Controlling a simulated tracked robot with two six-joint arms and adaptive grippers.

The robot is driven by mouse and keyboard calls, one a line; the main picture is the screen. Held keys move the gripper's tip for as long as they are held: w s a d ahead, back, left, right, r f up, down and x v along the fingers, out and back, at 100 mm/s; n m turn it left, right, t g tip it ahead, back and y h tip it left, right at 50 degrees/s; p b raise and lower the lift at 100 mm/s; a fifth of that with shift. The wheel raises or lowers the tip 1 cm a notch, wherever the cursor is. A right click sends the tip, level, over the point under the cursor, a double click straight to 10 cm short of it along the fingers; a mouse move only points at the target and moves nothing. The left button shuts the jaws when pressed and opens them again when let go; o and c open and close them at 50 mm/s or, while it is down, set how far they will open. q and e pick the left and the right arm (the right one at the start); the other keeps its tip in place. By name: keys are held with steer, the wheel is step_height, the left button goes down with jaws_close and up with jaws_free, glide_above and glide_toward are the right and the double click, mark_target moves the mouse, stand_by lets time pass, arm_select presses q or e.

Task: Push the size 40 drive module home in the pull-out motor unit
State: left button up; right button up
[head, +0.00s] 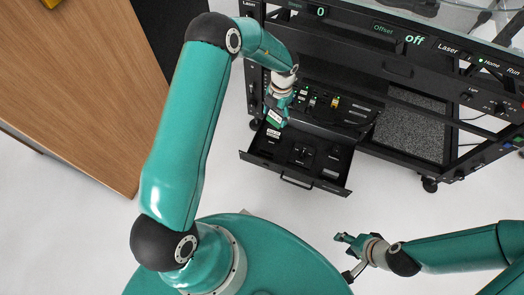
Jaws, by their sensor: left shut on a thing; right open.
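The pull-out motor unit (325,181) is a black drawer, slid out at the front of the black rack, with a handle on its front edge. My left gripper (274,116) is over the left rear part of this drawer. It is shut on a small dark module with a pale label, which seems to be the drive module (275,119). Its size marking is too small to read, and the gripper partly hides it. I cannot tell how deep it sits. My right gripper (345,257) is open and empty, low at the right, apart from the rack.
Several small modules (334,103) stand in a row behind the drawer. The rack's upper panels (440,45) carry displays and knobs. A wooden surface (80,90) is at the left. The pale floor in front of the drawer is clear.

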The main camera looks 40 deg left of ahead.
arm_select(q)
step_height(320, 180, down, 18)
steer(key=s+a+n+t+b, duration=0.2)
steer(key=s+n+t+b, duration=0.1)
steer(key=b, duration=0.9)
steer(key=shift+f+n+t+y+b, duration=0.35)
steer(key=shift+n+t, duration=0.35)
steer(key=shift+t, duration=0.5)
arm_select(e)
step_height(320, 180, down, 15)
steer(key=shift+f, duration=0.2)
arm_select(q)
steer(key=shift+r, duration=0.1)
steer(key=shift+w, duration=0.15)
arm_select(e)
steer(key=shift+f, duration=0.1)
arm_select(q)
step_height(320, 180, down, 6)
steer(key=b, duration=0.6)
steer(key=shift+w+r+b, duration=0.1)
steer(key=shift+r+b, duration=0.15)
steer(key=shift+b, duration=0.05)
arm_select(e)
step_height(320, 180, down, 6)
steer(key=shift+f, duration=0.2)
arm_select(q)
steer(key=shift+b, duration=0.6)
arm_select(e)
steer(key=shift+w+f, duration=0.1)
steer(key=shift+f, duration=0.45)
